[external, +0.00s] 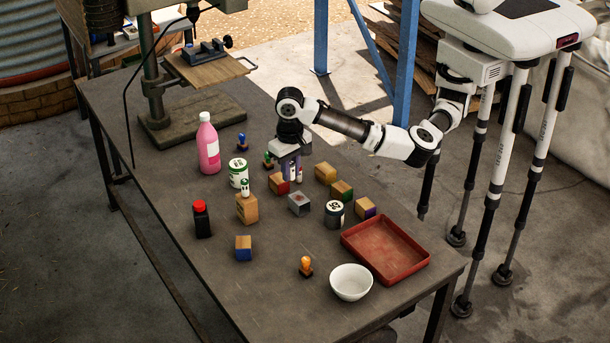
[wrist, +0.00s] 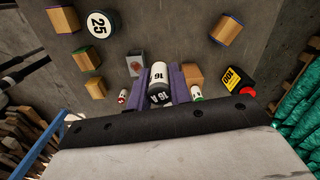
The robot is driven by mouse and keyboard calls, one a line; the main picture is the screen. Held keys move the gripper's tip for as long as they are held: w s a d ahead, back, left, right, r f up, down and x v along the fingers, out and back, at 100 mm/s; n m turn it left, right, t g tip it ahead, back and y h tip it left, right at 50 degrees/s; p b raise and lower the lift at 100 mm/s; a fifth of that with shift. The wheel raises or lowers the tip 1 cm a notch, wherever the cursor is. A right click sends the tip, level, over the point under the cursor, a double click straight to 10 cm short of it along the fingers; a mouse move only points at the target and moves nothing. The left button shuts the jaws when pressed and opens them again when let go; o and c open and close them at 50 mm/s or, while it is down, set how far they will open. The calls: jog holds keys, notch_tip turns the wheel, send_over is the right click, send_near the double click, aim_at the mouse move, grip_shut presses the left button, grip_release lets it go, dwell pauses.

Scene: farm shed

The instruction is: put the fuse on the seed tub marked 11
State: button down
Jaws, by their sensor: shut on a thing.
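My gripper (external: 289,178) has purple fingers and hangs low over the middle of the table. In the wrist view my gripper (wrist: 160,82) is shut on a white fuse (wrist: 158,72) marked 16, with a black end reading 16 A. The fingers largely hide it in the external view. A white and green tub (external: 238,173) stands left of the gripper; I cannot read its mark. A dark tub (external: 334,214) stands to the right; its lid reads 25 in the wrist view (wrist: 100,25). I see no legible 11.
A small green and white fuse (external: 245,187) stands on a wooden block (external: 246,209). Around the gripper are a grey block (external: 299,204), several wooden blocks, a black bottle (external: 202,221) and a pink bottle (external: 209,149). A red tray (external: 427,262) and white bowl (external: 351,283) lie toward the front.

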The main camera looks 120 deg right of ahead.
jog(key=shift+r, duration=0.55)
jog(key=w+d+r+m+p, duration=0.1)
jog(key=w+d+r+p, duration=0.15)
jog(key=d, duration=0.45)
jog(key=w+d+r+m+p, duration=0.1)
jog(key=d+r+p, duration=0.25)
jog(key=d, duration=0.35)
jog(key=m+p, duration=0.2)
jog(key=p, duration=0.2)
send_over(238, 163)
notch_tip(238, 163, down, 13)
jog(key=shift+f, duration=2.4)
jog(key=shift+f, duration=0.1)
jog(key=c, duration=1.3)
grip_release()
notch_tip(238, 163, up, 12)
jog(key=shift+r+b, duration=0.1)
jog(key=shift+b, duration=0.9)
